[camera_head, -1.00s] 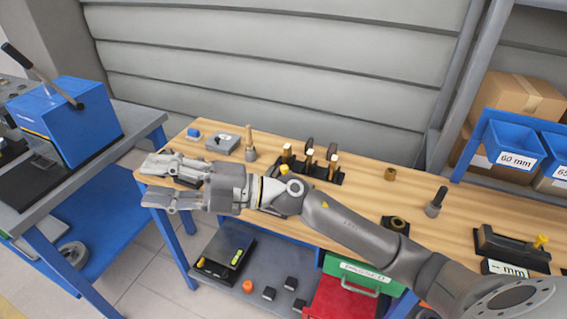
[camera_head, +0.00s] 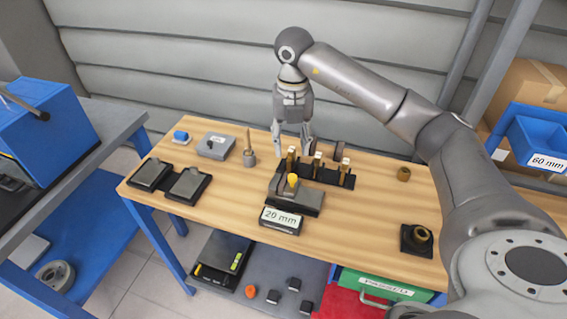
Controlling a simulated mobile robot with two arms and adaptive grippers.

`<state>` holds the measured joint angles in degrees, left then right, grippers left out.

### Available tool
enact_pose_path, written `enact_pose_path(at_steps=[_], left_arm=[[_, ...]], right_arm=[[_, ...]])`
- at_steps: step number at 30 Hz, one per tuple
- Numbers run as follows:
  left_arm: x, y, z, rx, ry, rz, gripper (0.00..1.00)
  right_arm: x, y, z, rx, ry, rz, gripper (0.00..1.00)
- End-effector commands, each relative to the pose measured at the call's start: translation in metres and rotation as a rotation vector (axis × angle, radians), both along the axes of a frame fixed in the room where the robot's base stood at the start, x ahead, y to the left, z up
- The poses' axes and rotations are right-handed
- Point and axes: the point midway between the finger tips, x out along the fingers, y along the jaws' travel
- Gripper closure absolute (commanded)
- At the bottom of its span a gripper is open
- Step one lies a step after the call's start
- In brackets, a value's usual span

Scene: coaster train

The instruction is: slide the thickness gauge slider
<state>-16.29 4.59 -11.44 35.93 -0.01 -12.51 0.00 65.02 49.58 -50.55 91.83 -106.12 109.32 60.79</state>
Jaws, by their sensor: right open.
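A gauge (camera_head: 303,199) with a grey and black body and a yellow knob (camera_head: 292,181) sits near the middle of the wooden bench. A label reading "20 mm" (camera_head: 282,220) is at its front. My right gripper (camera_head: 290,153) points down behind the gauge, at the left end of a black rack (camera_head: 328,175) that holds brass-coloured pieces. Its fingers are apart, one on each side of the leftmost piece in the picture; I cannot tell if they touch it. I see nothing between gauge and gripper held in the fingers. My left gripper is not in view.
Two dark trays (camera_head: 150,174) lie at the bench's left end. A grey block (camera_head: 215,146) and a spindle in a grey base (camera_head: 249,157) stand behind. A dark fixture with a brass ring (camera_head: 416,240) is at the right. Bare wood lies left and right of the gauge.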

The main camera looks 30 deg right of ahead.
Motion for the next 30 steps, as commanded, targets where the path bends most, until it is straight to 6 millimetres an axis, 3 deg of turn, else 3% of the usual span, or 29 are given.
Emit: enact_pose_path(at_steps=[5, 12, 17, 21, 25, 30], left_arm=[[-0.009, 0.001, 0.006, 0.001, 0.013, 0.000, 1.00], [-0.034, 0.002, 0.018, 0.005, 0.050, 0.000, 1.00], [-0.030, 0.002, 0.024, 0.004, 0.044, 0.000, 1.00], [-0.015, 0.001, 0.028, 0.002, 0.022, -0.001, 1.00], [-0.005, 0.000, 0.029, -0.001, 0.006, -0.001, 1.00], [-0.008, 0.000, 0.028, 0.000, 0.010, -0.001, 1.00]], right_arm=[[-0.002, -0.003, -0.016, -0.009, 0.009, -0.006, 0.56], [-0.003, -0.002, -0.061, -0.006, 0.010, -0.004, 0.56], [-0.002, -0.001, -0.087, -0.005, 0.007, -0.003, 0.56], [-0.002, -0.002, -0.101, -0.005, 0.005, -0.004, 0.56], [-0.002, -0.001, -0.106, -0.004, 0.005, -0.003, 0.56], [-0.002, -0.001, -0.107, -0.005, 0.004, -0.002, 0.56]])
